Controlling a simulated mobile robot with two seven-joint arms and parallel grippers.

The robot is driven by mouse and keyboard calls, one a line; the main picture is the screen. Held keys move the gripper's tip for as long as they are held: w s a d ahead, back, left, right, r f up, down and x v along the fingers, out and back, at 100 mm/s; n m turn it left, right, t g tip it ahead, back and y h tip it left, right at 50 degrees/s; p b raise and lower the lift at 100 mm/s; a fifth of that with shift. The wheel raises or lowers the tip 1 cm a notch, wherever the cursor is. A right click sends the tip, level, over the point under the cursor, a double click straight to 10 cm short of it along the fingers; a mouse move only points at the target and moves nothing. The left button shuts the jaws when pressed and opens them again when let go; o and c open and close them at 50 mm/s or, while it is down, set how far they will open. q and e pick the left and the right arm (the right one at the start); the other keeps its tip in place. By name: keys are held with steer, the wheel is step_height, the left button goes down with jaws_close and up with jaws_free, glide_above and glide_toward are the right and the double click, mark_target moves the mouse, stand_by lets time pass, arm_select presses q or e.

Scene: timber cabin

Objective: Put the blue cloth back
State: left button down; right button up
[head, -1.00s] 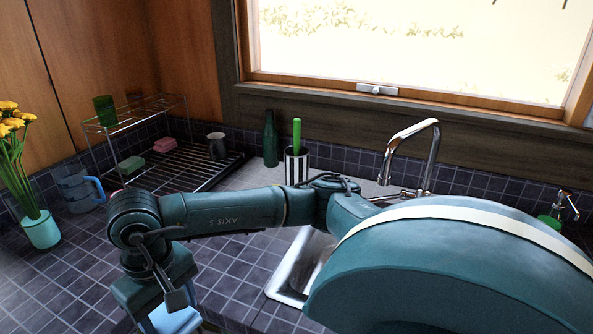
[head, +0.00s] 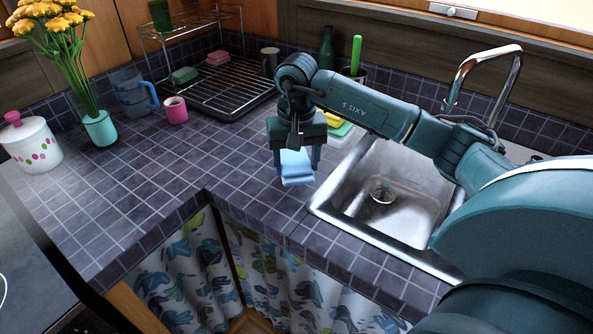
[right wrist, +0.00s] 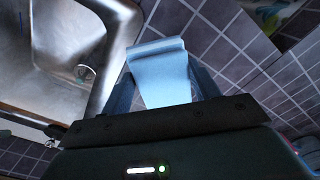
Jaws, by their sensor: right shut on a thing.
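The folded light-blue cloth (head: 296,168) is held between the fingers of my right gripper (head: 297,160), which points down over the tiled counter left of the sink. In the right wrist view the cloth (right wrist: 160,75) shows between the two fingers of the gripper (right wrist: 165,88), with the sink to its left. I cannot tell whether the cloth touches the counter. A yellow and green stack of flat items (head: 340,129) lies behind the gripper, partly hidden by it. My left gripper is not in view.
A steel sink (head: 375,205) with a tall faucet (head: 487,75) lies right of the gripper. A wire dish rack (head: 225,92), a pink mug (head: 175,110), a blue-handled jug (head: 136,92), a flower vase (head: 100,129) and a lidded jar (head: 32,145) stand left and behind. The middle counter is clear.

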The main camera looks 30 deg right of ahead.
mark_target(296, 164)
step_height(296, 164, down, 3)
steer(key=shift+r, duration=0.2)
steer(key=shift+f, duration=0.35)
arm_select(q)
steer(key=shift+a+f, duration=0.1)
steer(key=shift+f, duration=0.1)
arm_select(e)
steer(key=shift+f, duration=0.35)
steer(key=shift+f+b, duration=0.15)
steer(key=shift+b, duration=0.25)
steer(key=o, duration=0.9)
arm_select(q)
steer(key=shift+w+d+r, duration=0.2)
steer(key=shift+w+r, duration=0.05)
